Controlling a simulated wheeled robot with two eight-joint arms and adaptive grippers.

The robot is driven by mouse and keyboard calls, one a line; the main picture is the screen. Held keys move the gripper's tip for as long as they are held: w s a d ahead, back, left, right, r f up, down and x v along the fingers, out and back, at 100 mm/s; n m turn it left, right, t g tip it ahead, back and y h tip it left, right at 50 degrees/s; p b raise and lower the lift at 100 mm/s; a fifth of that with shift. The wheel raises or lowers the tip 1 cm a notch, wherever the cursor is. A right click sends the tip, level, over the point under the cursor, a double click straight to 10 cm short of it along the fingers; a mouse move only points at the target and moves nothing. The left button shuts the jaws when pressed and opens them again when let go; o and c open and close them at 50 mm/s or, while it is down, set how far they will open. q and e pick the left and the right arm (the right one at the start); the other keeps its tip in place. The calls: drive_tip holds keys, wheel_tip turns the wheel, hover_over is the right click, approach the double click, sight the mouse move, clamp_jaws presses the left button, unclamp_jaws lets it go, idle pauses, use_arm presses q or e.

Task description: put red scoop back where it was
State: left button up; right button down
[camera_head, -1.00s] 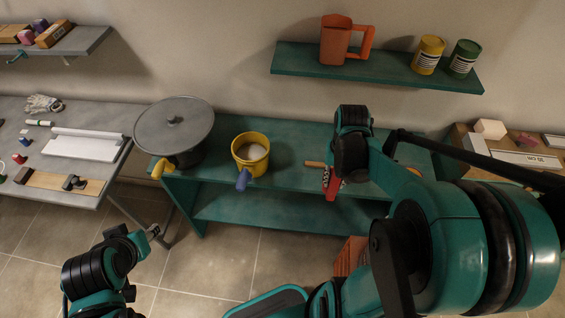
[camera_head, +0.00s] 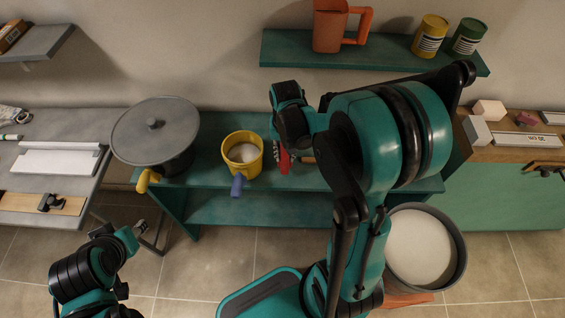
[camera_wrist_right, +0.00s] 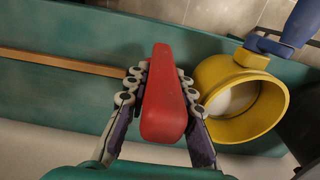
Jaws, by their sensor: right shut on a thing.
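The red scoop (camera_wrist_right: 163,100) is between the fingers of my right gripper (camera_wrist_right: 162,84) in the wrist view, which is shut on it. In the head view only a red sliver of the scoop (camera_head: 284,160) shows, below my right wrist and above the green bench (camera_head: 225,160). The scoop is just beside a yellow bucket (camera_head: 231,143) with pale contents and a blue handle (camera_head: 238,184) at its front. The bucket also shows at right in the wrist view (camera_wrist_right: 212,78). My left gripper (camera_head: 140,229) is low at left, away from the bench; its fingers are too small to judge.
A wooden stick (camera_wrist_right: 60,62) lies on the bench. A shelf (camera_head: 350,55) above holds an orange jug (camera_head: 328,28) and two cans. A large bucket of pale material (camera_head: 455,255) stands at lower right.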

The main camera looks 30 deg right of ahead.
drive_tip(key=shift+w+a+f, duration=0.2)
drive_tip(key=shift+a+f, duration=0.05)
drive_tip(key=shift+f, duration=0.1)
wheel_tip(320, 180, down, 4)
drive_tip(key=shift+r+b, duration=0.1)
drive_tip(key=shift+b, duration=0.7)
drive_tip(key=c, duration=1.7)
unclamp_jaws()
drive_tip(key=o, duration=0.4)
